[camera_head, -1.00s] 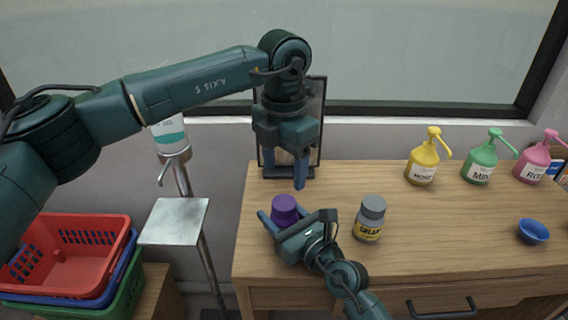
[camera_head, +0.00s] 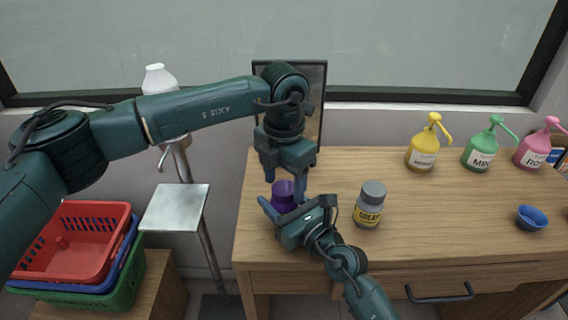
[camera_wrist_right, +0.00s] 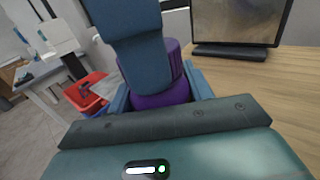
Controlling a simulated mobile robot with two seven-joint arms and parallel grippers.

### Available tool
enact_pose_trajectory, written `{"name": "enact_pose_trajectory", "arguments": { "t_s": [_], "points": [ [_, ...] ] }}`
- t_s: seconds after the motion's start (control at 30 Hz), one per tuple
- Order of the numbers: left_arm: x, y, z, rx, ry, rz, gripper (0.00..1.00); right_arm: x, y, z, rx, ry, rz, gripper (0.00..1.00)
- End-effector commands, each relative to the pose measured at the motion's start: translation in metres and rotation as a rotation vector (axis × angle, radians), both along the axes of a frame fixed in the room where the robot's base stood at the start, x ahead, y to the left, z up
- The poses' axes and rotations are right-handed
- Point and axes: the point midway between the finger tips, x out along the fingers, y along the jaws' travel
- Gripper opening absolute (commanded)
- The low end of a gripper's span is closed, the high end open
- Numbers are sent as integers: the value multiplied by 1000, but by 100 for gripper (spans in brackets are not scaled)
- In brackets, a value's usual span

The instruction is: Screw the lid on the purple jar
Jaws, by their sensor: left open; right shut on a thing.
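The purple jar (camera_head: 281,208) stands on the wooden counter near its left end. My right gripper (camera_head: 282,211) is shut on it from the side, low on its body. The jar's body also shows in the right wrist view (camera_wrist_right: 160,98). A ridged purple lid (camera_wrist_right: 175,58) sits on top of the jar there; how tightly it sits cannot be told. My left gripper (camera_head: 285,190) points down from above, open, with its fingers either side of the lid. One left finger hides part of the lid and jar in the right wrist view.
A grey jar with a yellow label (camera_head: 370,205) stands just right of my right gripper. A dark framed panel (camera_head: 312,110) stands behind. Yellow (camera_head: 423,150), green (camera_head: 482,150) and pink (camera_head: 535,148) pump bottles and a blue bowl (camera_head: 531,217) are farther right.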

Motion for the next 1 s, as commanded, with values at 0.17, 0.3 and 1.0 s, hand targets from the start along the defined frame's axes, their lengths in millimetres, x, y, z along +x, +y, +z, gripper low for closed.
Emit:
{"name": "enact_pose_trajectory", "arguments": {
  "t_s": [0.17, 0.3, 1.0],
  "points": [
    [0, 0, -9, 1, -1, 0, 61, 0, 0, 0, -1, 1, 0, 0],
    [0, 0, -9, 1, -1, 0, 61, 0, 0, 0, -1, 1, 0, 0],
    [0, 1, -9, 1, -1, 1, 15, 0, 0, 0, -1, 1, 0, 0]
  ]
}}
